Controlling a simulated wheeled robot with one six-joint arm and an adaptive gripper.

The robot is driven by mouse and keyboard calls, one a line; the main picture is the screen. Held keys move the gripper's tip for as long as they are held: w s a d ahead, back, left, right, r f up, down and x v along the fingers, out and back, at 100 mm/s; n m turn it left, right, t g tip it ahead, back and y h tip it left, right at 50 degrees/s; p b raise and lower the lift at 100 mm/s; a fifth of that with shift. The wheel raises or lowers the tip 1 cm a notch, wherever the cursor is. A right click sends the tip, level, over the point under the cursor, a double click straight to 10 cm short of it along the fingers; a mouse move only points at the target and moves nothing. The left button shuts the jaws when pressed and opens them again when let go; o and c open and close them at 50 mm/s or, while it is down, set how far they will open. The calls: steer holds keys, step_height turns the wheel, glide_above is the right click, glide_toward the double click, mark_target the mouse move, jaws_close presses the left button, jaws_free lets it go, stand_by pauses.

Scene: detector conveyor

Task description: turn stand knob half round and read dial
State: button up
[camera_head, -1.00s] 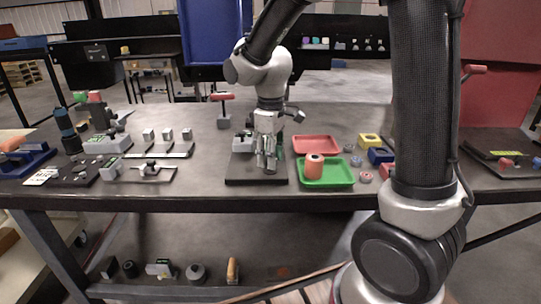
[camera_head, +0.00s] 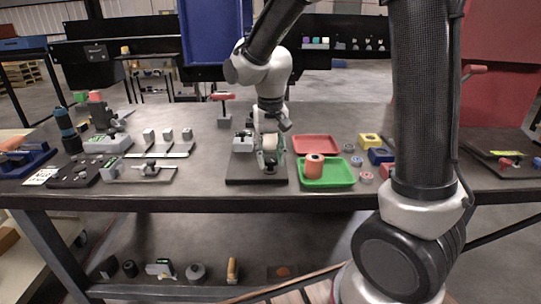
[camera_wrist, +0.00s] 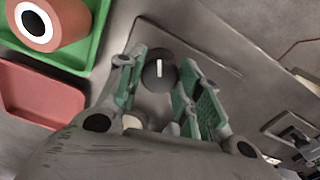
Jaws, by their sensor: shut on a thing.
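The dark round knob (camera_wrist: 158,76) with a white pointer line shows between my fingers in the wrist view. The line runs nearly up and down in that picture. My gripper (camera_wrist: 165,62) is shut on the knob, with a green-padded finger on either side. In the head view my gripper (camera_head: 268,164) points down over the dark stand plate (camera_head: 243,179), and the knob is mostly hidden by the fingers. I cannot make out a dial reading in either view.
A green tray (camera_head: 341,181) with an orange roll (camera_head: 314,166) lies close to the right of the plate, with a red tray (camera_head: 316,145) behind it. Several fixtures stand at the left. The bench is clear between the plate and the left fixtures.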

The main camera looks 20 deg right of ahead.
mark_target(270, 159)
steer(key=m, duration=0.4)
steer(key=shift+w+m, duration=0.1)
steer(key=shift+m, duration=0.3)
stand_by(0.4)
steer(key=o, duration=1)
step_height(270, 159, up, 12)
